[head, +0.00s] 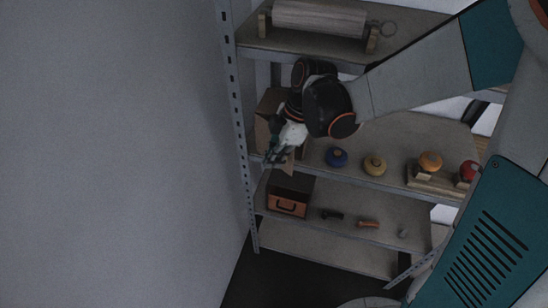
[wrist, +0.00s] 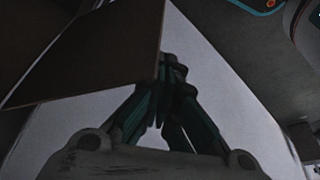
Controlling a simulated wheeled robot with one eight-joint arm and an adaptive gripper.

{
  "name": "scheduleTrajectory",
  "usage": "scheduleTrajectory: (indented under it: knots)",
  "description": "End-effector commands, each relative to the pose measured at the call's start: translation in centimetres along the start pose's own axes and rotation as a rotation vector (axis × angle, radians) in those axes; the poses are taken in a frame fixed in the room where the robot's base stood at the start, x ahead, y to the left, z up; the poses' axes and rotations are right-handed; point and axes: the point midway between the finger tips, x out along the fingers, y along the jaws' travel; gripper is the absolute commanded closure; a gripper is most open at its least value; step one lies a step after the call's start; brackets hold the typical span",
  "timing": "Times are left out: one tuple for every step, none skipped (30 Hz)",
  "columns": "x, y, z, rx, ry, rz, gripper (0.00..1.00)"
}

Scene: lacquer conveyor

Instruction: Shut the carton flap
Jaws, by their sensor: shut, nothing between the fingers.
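The brown carton (head: 264,118) stands at the left end of the middle shelf, partly hidden behind my gripper. A tan piece (head: 289,168), which looks like its flap, sticks out past the shelf's front edge, so the flap appears open. In the wrist view a flat brown panel (wrist: 95,50), likely the flap, fills the upper left. My gripper (head: 270,157) is in front of the carton with its fingers together and empty. In the wrist view the fingertips (wrist: 172,66) are close beside the panel's right edge; I cannot tell whether they touch.
A box with an orange front (head: 288,203) sits below. A metal upright (head: 236,120) and grey wall (head: 110,150) bound the left.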

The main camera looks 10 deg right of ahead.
Motion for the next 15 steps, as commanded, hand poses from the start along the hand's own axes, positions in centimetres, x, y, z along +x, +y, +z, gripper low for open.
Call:
scheduleTrajectory:
  knots:
    - [0.0,-0.1,0.0,0.0,0.0,0.0,1.0]
    - [0.0,-0.1,0.1,0.0,0.0,0.0,1.0]
    - [0.0,-0.3,0.1,0.0,0.0,0.0,1.0]
    - [-0.1,-0.4,0.2,0.001,0.0,0.0,1.0]
    - [-0.1,-0.5,0.2,0.001,0.0,0.0,1.0]
    - [-0.1,-0.6,0.3,0.001,0.0,0.0,1.0]
    - [-0.1,-0.8,0.4,0.001,0.0,0.0,1.0]
    - [-0.1,-0.9,0.4,0.001,0.0,0.0,1.0]
    - [-0.2,-1.1,0.5,0.001,0.0,0.0,1.0]
    - [-0.2,-1.2,0.6,0.001,0.0,0.0,1.0]
    - [-0.2,-1.2,0.6,0.001,0.0,0.0,1.0]
    - [-0.2,-1.3,0.7,0.0,0.0,0.0,1.0]
    - [-0.2,-1.4,0.7,0.0,0.0,0.0,1.0]
    - [-0.3,-1.4,0.7,0.0,0.0,0.0,1.0]
    - [-0.3,-1.4,0.7,0.0,0.0,0.0,1.0]
